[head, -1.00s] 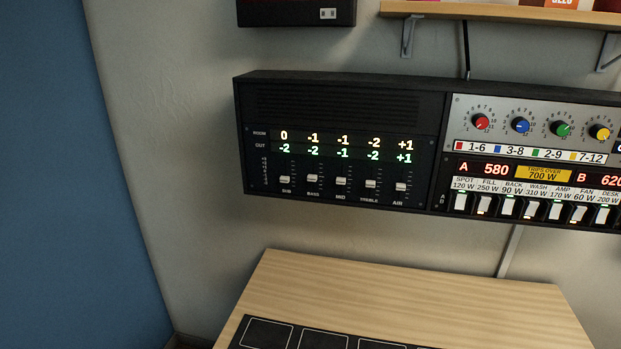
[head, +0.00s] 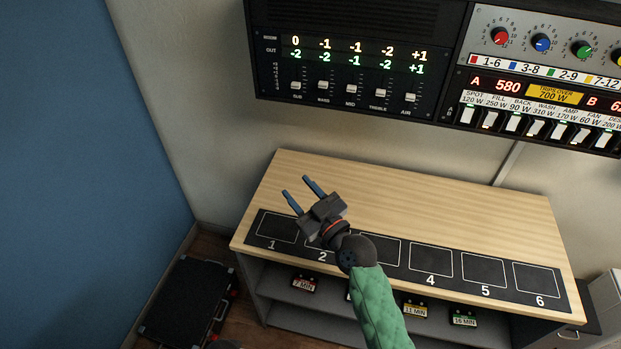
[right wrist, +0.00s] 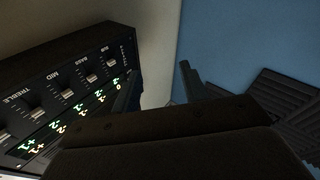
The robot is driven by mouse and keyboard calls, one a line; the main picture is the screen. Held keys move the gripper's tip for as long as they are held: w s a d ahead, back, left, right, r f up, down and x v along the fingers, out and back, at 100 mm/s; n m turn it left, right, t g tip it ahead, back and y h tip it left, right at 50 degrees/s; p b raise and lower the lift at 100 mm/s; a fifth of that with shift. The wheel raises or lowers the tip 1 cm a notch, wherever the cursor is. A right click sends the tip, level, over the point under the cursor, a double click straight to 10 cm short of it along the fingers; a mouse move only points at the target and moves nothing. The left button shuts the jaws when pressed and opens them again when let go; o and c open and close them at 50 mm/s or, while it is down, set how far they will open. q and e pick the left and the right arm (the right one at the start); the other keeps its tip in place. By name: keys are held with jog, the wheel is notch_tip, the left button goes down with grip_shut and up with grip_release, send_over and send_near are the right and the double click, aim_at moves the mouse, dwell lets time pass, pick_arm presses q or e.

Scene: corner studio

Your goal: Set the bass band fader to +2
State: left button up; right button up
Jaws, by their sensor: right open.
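The bass fader (head: 323,87) is the second light cap from the left on the black equalizer panel (head: 262,60), between the SUB fader (head: 295,86) and the MID fader (head: 352,88). Above BASS, the upper readout shows -1 and the green OUT readout -2. In the right wrist view the bass fader (right wrist: 91,78) shows on the tilted panel at left. My right gripper (head: 297,187) is open and empty, below the panel in the head view and apart from it. Its fingers also show in the right wrist view (right wrist: 157,72). My left gripper is not in view.
A wooden bench (head: 400,190) stands below the panel, with a black strip of numbered squares (head: 431,262) along its front. A unit with coloured knobs and switches (head: 560,75) adjoins the panel on the right. A blue wall (head: 70,150) is at left, a black case (head: 185,300) on the floor.

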jog(key=w+d+r+m+t+h, duration=0.1)
jog(key=w+r+m+t+h, duration=0.4)
jog(key=w+r+t, duration=0.3)
jog(key=m+g+h, duration=0.3)
jog(key=m+h, duration=0.5)
jog(key=h, duration=0.5)
send_near(322, 87)
jog(key=p+x, duration=0.2)
jog(key=x, duration=0.5)
jog(key=shift+w+r, duration=0.15)
jog(key=shift+w, duration=0.05)
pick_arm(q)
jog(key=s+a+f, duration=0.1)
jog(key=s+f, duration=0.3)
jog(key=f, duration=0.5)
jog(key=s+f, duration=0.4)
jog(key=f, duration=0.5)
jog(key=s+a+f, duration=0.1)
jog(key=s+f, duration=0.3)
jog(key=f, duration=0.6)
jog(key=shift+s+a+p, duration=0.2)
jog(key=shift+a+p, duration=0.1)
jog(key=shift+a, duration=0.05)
pick_arm(e)
jog(key=shift+w+d+r, duration=0.1)
jog(key=shift+w+d, duration=0.1)
jog(key=shift+w, duration=0.15)
